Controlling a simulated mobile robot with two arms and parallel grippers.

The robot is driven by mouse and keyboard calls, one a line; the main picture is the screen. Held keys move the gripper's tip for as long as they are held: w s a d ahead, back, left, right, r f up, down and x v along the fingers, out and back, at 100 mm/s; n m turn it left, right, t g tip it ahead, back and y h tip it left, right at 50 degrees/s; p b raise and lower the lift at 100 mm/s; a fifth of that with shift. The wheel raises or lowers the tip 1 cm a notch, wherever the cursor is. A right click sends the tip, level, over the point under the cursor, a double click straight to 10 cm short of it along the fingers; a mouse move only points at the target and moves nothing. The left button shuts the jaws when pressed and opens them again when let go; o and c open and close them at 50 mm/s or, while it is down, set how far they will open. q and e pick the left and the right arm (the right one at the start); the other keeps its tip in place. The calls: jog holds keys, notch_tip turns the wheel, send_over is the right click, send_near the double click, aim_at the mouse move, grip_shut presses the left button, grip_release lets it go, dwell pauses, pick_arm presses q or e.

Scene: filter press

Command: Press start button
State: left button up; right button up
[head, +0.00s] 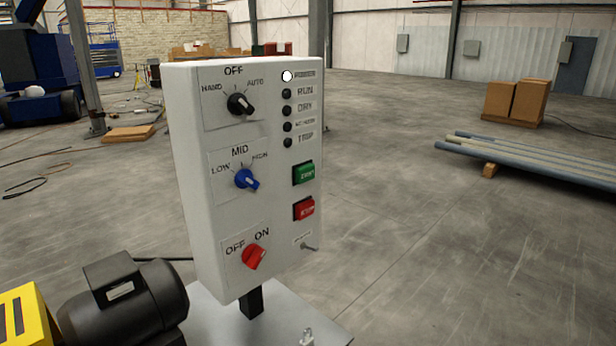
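A white control box (205,130) stands upright on a short black post, left of the middle in the head view. The green button (304,173), its label too blurred to read surely, sits on the right side of the panel. A red button (304,208) is just below it. A black knob (240,104), a blue knob (247,179) and a red knob (254,256) run down the left side. The top indicator lamp (287,76) is white; the lamps below it are dark. Neither of my grippers is in view.
A black motor (122,302) and a yellow block (28,312) stand at the lower left, close to the box. Long pipes (540,158) lie on the floor at right, with cardboard boxes (515,102) behind.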

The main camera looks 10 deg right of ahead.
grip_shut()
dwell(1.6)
